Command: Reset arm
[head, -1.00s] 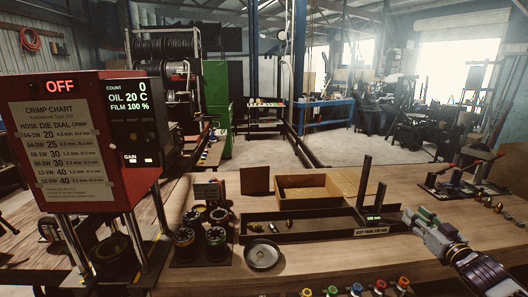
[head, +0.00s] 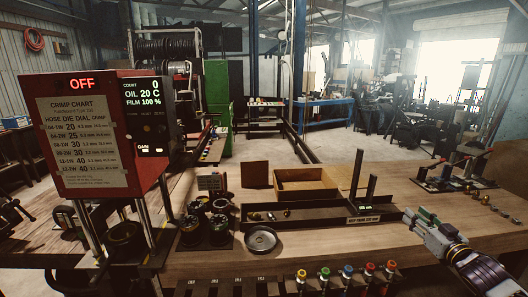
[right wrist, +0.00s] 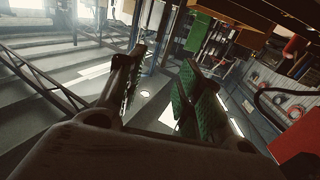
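My right gripper (head: 420,217) is over the right part of the wooden bench, its arm coming in from the lower right. In the right wrist view its two fingers (right wrist: 160,92) with green pads stand apart, with nothing between them. My left gripper is not in view. The red hose crimper (head: 100,135) stands at the left, its display reading OFF. Its side panel (head: 146,105) reads count 0, oil 20 C, film 100 %.
Die sets (head: 207,222) and a round dish (head: 261,240) sit near the crimper. A long dark tray (head: 318,217) and an open cardboard box (head: 305,184) lie mid-bench. Coloured knobs (head: 346,274) line the front edge. A rack with red handles (head: 459,172) stands at the right.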

